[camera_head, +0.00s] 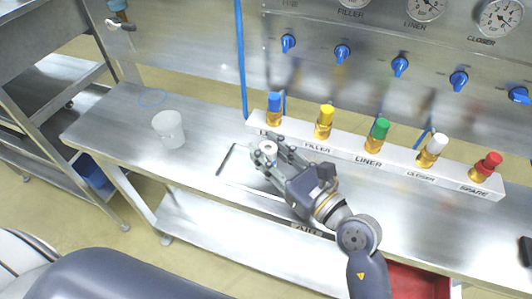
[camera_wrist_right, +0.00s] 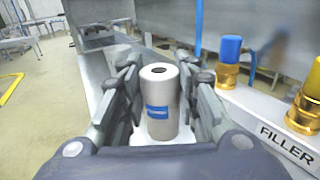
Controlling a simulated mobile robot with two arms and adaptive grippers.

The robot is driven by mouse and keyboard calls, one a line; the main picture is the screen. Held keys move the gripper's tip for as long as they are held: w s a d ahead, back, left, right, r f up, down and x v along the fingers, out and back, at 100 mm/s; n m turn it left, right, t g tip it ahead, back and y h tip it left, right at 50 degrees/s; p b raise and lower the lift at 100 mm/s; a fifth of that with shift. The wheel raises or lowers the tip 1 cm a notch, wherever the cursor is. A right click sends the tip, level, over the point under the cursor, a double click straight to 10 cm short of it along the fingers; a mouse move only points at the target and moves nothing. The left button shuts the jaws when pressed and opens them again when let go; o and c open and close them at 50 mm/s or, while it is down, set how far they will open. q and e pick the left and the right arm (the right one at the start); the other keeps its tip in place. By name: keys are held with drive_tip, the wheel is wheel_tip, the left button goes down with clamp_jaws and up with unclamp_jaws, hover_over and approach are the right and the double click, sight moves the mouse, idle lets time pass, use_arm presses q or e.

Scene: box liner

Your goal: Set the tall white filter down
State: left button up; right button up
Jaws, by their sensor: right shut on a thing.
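The tall white filter (camera_wrist_right: 160,105) stands upright between the fingers of my right gripper in the right wrist view. It is a pale cylinder with a blue label and a dark hole in its top. In the head view only its top part (camera_head: 268,148) shows between the fingers; the rest is hidden. My right gripper (camera_head: 266,153) is shut on it, over the left part of a recessed tray (camera_head: 228,172) in the steel bench. I cannot tell whether the filter's base touches the surface. My left gripper is not in view.
A white rail (camera_head: 340,152) with several coloured-cap brass fittings runs behind the gripper; the blue-capped one (camera_head: 274,104) is nearest. A translucent cup (camera_head: 169,129) stands on the bench (camera_head: 110,125) to the left. Bench between cup and tray is clear.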

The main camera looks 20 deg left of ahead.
drive_tip(key=shift+w+a+f, duration=0.1)
drive_tip(key=shift+w+a, duration=0.5)
drive_tip(key=shift+w, duration=0.2)
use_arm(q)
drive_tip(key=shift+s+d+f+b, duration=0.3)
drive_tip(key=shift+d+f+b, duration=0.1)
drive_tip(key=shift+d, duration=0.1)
use_arm(e)
drive_tip(key=shift+f, duration=1.8)
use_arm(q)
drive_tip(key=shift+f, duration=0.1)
use_arm(e)
drive_tip(key=shift+f, duration=0.1)
drive_tip(key=o, duration=1)
drive_tip(key=shift+c, duration=0.2)
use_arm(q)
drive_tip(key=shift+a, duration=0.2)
